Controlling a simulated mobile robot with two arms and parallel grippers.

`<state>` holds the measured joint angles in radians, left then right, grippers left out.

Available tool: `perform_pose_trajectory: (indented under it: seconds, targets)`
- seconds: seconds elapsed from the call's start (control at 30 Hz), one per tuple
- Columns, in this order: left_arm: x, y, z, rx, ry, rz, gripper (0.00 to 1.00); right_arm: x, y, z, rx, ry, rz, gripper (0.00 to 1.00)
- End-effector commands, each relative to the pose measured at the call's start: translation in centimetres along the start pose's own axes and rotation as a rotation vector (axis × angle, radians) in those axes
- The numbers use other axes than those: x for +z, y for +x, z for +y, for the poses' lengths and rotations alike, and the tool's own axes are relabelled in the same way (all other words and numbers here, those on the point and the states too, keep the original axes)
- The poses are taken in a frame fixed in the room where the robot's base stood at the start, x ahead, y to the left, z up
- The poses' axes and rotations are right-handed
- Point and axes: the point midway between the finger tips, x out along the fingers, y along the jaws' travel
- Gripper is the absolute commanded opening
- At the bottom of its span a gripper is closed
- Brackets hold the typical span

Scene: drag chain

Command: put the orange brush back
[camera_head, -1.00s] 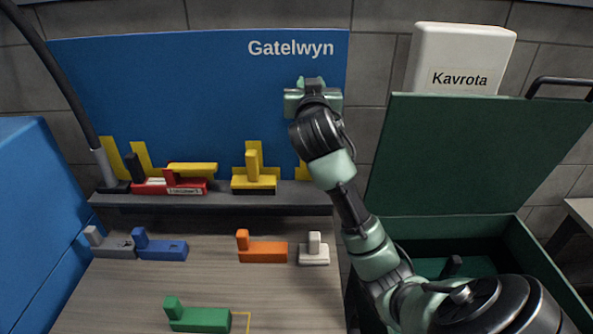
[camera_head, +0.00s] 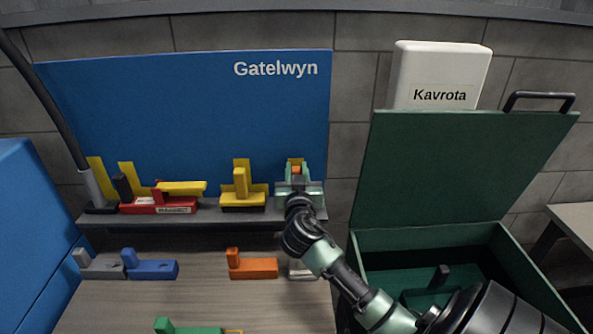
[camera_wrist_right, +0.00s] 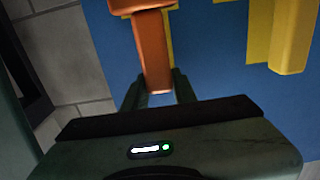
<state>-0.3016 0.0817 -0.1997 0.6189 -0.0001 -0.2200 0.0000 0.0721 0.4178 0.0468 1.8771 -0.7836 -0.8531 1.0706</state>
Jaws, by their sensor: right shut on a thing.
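An orange brush (camera_wrist_right: 153,50) is between the fingers of my right gripper (camera_wrist_right: 159,88) in the wrist view. It is upright in front of a yellow outline on the blue panel. In the head view my right gripper (camera_head: 297,178) is shut on it at the right end of the grey shelf (camera_head: 150,221), and a little orange (camera_head: 296,169) shows past the fingers. I cannot tell whether the brush touches the shelf. A second orange piece (camera_head: 253,267) of similar shape lies on the table below. My left gripper is not in view.
The shelf holds a yellow brush (camera_head: 243,199) and a red tool (camera_head: 158,204) further left. Grey (camera_head: 103,267), blue (camera_head: 152,269), green (camera_head: 190,329) and partly hidden white (camera_head: 301,270) pieces lie on the table. An open green chest (camera_head: 440,238) stands right.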

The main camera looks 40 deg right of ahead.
Motion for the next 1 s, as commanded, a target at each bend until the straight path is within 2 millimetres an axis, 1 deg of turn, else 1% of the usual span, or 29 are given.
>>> perform_pose_trajectory:
  seconds: [0.27, 0.4, 0.43, 0.47, 0.5, 0.77, 0.9, 1.0]
  targets:
    - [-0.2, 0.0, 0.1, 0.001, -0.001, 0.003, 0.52, 0.2, 0.0, 0.0, -0.001, 0.001, 0.002, 0.00]
    - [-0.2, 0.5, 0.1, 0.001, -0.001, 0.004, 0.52, 0.6, 0.0, 0.0, -0.001, 0.002, 0.002, 0.00]
    - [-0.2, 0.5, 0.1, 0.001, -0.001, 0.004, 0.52, 0.6, 0.0, 0.0, -0.001, 0.002, 0.002, 0.30]
    - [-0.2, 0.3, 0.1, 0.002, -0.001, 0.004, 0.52, 0.5, 0.0, 0.0, -0.001, 0.001, 0.002, 0.38]
    - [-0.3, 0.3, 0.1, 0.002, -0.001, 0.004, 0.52, 0.5, 0.0, 0.0, -0.001, 0.001, 0.002, 0.49]
    - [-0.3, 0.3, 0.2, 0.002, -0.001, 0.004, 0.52, 0.5, 0.0, 0.0, -0.001, 0.001, 0.001, 0.49]
    - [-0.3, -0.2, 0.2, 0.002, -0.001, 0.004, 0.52, -0.1, 0.0, 0.0, -0.001, 0.000, 0.002, 0.49]
    - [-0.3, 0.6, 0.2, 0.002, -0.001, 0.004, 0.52, 0.6, -1.3, -0.1, -0.003, 0.002, 0.000, 0.49]
